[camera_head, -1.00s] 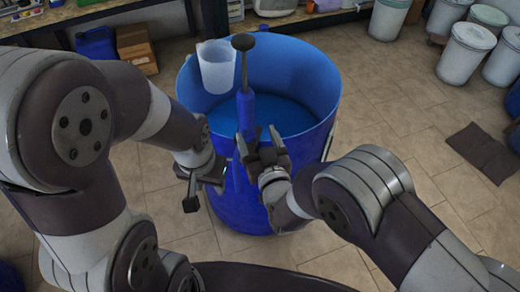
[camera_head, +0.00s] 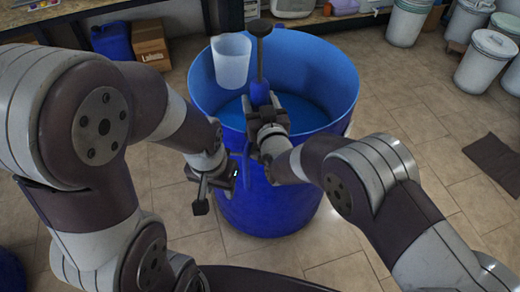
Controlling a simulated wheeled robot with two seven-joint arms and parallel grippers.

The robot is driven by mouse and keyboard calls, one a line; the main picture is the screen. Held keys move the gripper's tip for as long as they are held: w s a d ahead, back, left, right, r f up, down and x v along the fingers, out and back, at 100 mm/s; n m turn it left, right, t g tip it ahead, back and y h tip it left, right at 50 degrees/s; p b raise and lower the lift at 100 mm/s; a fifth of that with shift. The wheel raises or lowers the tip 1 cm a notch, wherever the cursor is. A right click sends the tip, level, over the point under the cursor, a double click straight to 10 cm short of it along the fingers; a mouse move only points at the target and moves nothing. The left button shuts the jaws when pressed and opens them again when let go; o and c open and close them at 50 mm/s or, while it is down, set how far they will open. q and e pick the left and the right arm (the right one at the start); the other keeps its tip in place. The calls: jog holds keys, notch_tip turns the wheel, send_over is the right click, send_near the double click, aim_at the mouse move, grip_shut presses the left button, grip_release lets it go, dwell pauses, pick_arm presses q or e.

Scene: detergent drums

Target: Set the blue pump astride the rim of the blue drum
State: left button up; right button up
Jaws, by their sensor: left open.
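The blue drum (camera_head: 285,205) stands upright in the middle, open at the top, with blue liquid inside. The blue pump (camera_head: 260,92) is upright at the drum's near rim, its dark T-shaped handle (camera_head: 259,28) on top. My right gripper (camera_head: 264,105) is at the pump's body, and its jaws appear closed around it. The gripper hides the pump's lower part, so I cannot tell how it sits against the rim. My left gripper (camera_head: 215,187) is open and empty, in front of the drum's left side, below the rim.
A translucent pitcher (camera_head: 231,62) is at the drum's back left rim. A blue canister (camera_head: 112,41) and a cardboard box (camera_head: 150,45) stand at the back left. Several pale bins (camera_head: 487,60) stand at the right, with a dark mat (camera_head: 495,160) on the tiles. The floor right of the drum is clear.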

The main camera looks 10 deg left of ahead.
aim_at(262, 99)
grip_shut()
jog(key=shift+w+r, duration=0.1)
jog(key=shift+r, duration=0.15)
jog(key=shift+r+p, duration=0.85)
jog(key=shift+r, duration=0.3)
jog(key=shift+r, duration=0.1)
